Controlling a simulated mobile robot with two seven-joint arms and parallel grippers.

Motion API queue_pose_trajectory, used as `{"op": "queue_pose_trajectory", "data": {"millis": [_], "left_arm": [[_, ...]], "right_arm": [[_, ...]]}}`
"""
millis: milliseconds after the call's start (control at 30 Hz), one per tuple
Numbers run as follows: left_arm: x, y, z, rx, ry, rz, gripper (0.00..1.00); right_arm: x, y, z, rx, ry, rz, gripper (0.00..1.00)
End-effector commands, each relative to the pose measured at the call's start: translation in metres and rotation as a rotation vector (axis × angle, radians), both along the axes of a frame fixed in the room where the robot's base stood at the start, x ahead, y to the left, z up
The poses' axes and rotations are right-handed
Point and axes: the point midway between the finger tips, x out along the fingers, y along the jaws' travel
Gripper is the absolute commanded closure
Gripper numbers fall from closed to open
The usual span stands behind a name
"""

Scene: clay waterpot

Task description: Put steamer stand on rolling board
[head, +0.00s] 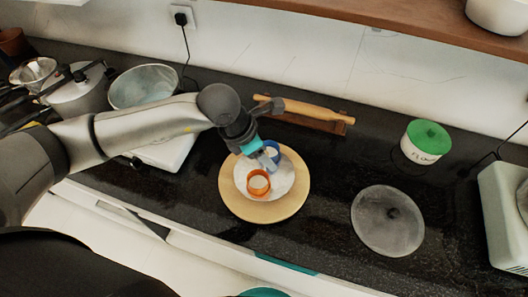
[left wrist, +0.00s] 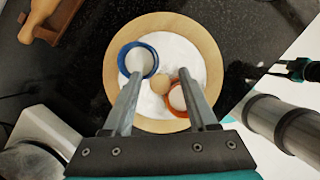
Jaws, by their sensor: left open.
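The round wooden rolling board (head: 232,207) lies on the dark counter. A white disc (head: 283,185) lies on it, bearing an orange ring (head: 258,190) and a blue ring (head: 278,149). I cannot tell whether either ring is the steamer stand. My left gripper (head: 270,160) is over the board near the blue ring. In the left wrist view my left gripper (left wrist: 161,76) is open, its fingers partly covering the blue ring (left wrist: 155,58) and the orange ring (left wrist: 178,113). A small tan ball (left wrist: 160,84) shows between the fingers. My right gripper (left wrist: 293,68) seems to show at the right edge, its jaws unclear.
A rolling pin (head: 305,109) rests on a wooden holder behind the board. A glass lid (head: 385,228) lies to the right, with a green-lidded jar (head: 425,143) behind it. A pan (head: 145,87) stands at the left. The counter between board and lid is clear.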

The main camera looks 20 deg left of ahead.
Motion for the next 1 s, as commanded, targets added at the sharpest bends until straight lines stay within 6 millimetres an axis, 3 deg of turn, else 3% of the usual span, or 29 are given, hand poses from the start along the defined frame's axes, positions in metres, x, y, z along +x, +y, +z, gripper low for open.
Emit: {"op": "queue_pose_trajectory", "data": {"millis": [167,600,1000], "left_arm": [[-0.004,0.006,0.021,0.0,-0.005,0.002,0.42],[-0.027,0.03,0.101,0.001,-0.003,0.001,0.42],[-0.031,0.034,0.113,0.0,0.0,0.0,0.42]], "right_arm": [[0.0,0.0,0.004,0.0,0.0,0.0,0.5],[0.0,0.0,0.009,0.001,0.0,0.0,0.5],[0.0,0.001,0.01,0.001,0.0,0.001,0.5]]}}
